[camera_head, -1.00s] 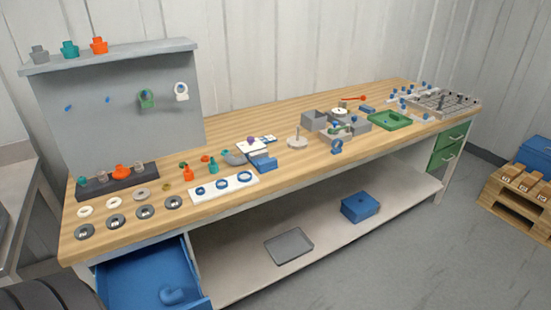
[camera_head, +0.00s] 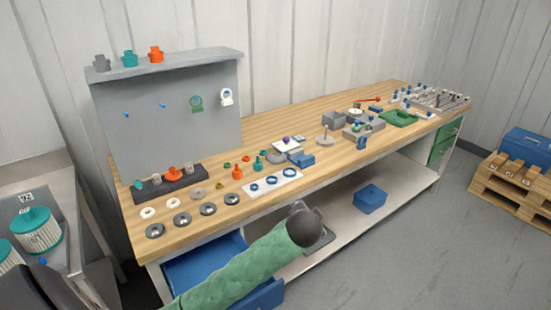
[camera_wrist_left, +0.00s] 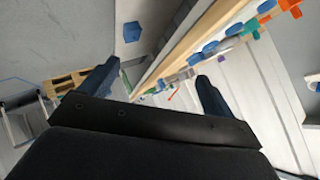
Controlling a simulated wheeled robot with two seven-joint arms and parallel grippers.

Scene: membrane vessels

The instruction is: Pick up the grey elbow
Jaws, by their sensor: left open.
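A grey curved piece (camera_head: 276,156) that looks like the elbow lies on the wooden bench top (camera_head: 225,218), behind the white board with blue rings. It is small, and I cannot be certain of its shape. My left arm, in a green sleeve, reaches in low in the head view and ends in a dark wrist in front of the bench, below its top. My left gripper (camera_wrist_left: 155,88) shows in the left wrist view with two dark fingers wide apart and nothing between them. I cannot pick out the grey elbow in that view. My right gripper is out of view.
Small orange and teal fittings, the white ring board (camera_head: 272,184) and grey discs (camera_head: 182,220) crowd the bench near the grey piece. A grey panel (camera_head: 170,110) stands at the back left. A blue drawer (camera_head: 200,265) is open below, and a blue box (camera_head: 370,198) sits on the lower shelf.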

